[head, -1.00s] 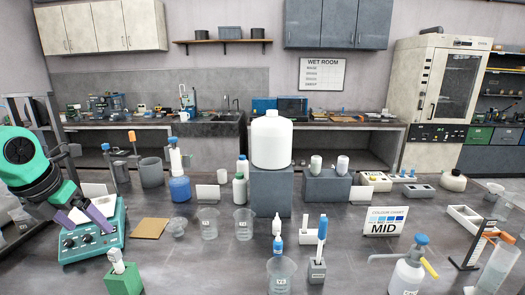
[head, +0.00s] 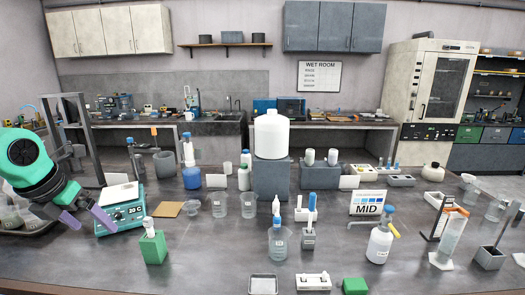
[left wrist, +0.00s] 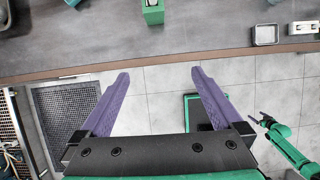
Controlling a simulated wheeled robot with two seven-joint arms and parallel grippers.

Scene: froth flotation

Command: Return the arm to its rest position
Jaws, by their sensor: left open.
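My left gripper (head: 88,220) shows at the left of the head view, with its purple fingers spread and nothing between them. In the left wrist view the left gripper (left wrist: 160,73) is open and empty, over the tiled floor just off the bench edge. In that view a small green arm at the lower right ends in a dark gripper (left wrist: 263,119), which looks like my right one; its jaws are too small to read.
The bench edge (left wrist: 150,66) crosses the left wrist view, with a metal tray (left wrist: 265,35) near it. Beakers (head: 219,205), a dropper bottle in a beaker's line (head: 276,208), a wash bottle (head: 379,243) and the MID card (head: 367,203) stand on the bench. The front-left bench top is bare.

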